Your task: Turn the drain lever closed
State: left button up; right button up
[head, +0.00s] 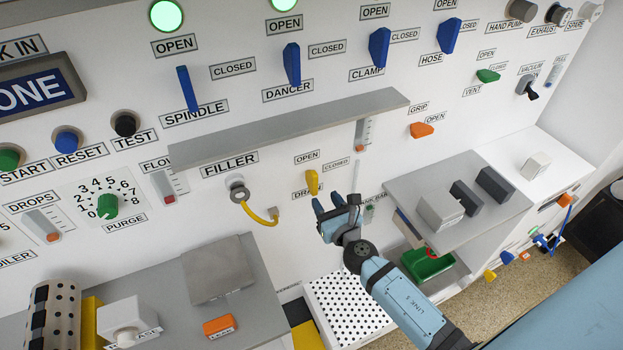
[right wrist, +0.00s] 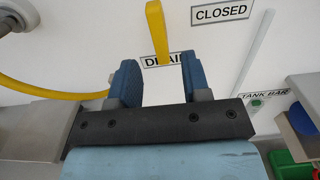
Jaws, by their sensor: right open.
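The yellow drain lever (head: 312,182) is on the white panel, under the OPEN label (head: 307,157) and left of the CLOSED label (head: 336,168). It points up and down, in line with OPEN. In the right wrist view the lever (right wrist: 157,32) hangs just beyond the gap between my fingers, and the DRAIN label is partly hidden. My right gripper (head: 338,207) is open and empty, just below and right of the lever; its two blue fingers also show in the right wrist view (right wrist: 160,80). I see no contact with the lever. My left gripper is not in view.
A yellow hose (head: 262,216) hangs from the filler port left of the lever. A grey shelf (head: 290,128) juts out above. A grey ledge with blocks (head: 500,210) stands to the right, with a green bin (head: 428,266) below it.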

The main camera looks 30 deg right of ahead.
aim_at(315, 187)
jog(key=w, duration=0.8)
jog(key=shift+d, duration=0.15)
jog(key=shift+c, duration=0.2)
grip_shut()
